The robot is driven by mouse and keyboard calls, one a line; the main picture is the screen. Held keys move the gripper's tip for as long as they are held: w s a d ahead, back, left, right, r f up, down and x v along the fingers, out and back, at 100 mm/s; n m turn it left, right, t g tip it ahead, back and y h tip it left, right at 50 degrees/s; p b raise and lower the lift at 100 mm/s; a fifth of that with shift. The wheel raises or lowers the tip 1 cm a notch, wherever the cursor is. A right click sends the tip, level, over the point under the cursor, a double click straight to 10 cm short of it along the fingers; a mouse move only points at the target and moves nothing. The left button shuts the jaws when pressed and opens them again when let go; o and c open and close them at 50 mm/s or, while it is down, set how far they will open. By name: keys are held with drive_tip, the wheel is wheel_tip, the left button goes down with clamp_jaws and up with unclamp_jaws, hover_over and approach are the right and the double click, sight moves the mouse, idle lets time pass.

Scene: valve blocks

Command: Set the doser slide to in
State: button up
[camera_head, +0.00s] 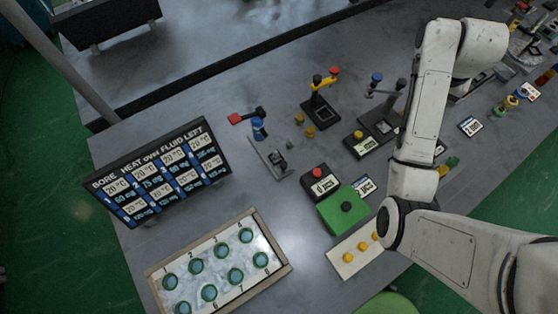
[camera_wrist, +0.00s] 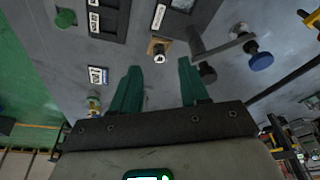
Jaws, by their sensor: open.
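I cannot tell for sure which part is the doser slide. In the wrist view a small brass-coloured block (camera_wrist: 153,45) with a pale-faced round knob (camera_wrist: 159,57) lies just beyond my fingertips, between them in the picture. My gripper (camera_wrist: 160,73) is open, with two green fingers apart and nothing between them. The fingers do not appear to touch the knob, but the depth is hard to judge. My gripper does not show in the head view, where my white arm covers part of the bench at right.
In the wrist view a grey lever with a blue knob (camera_wrist: 261,62) and a dark knob (camera_wrist: 207,72) stands close right of my fingers. The head view shows a green box (camera_head: 338,219), a display board (camera_head: 220,160) and a jar tray (camera_head: 152,277). Bare bench lies near the board.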

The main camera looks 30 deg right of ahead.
idle(0.3)
drive_tip(key=shift+w+a, duration=0.1)
drive_tip(key=shift+c, duration=0.8)
drive_tip(key=w+a+n, duration=0.1)
drive_tip(key=a+n, duration=0.1)
drive_tip(key=w+a+n+y+p, duration=0.1)
drive_tip(key=w+a+n, duration=0.1)
drive_tip(key=a, duration=0.1)
drive_tip(key=w+a+n+t, duration=0.1)
drive_tip(key=a+n, duration=0.1)
drive_tip(key=shift+w+a+f+y, duration=0.2)
drive_tip(key=shift+a+f+y, duration=0.1)
drive_tip(key=shift+f, duration=0.1)
drive_tip(key=shift+c, duration=0.5)
drive_tip(key=n+y+p, duration=0.4)
drive_tip(key=n+y, duration=0.1)
drive_tip(key=n, duration=1.5)
approach(284, 163)
drive_tip(key=shift+g, duration=0.3)
drive_tip(key=x, duration=0.8)
drive_tip(key=shift+w, duration=0.15)
drive_tip(key=shift+c, duration=0.4)
clamp_jaws()
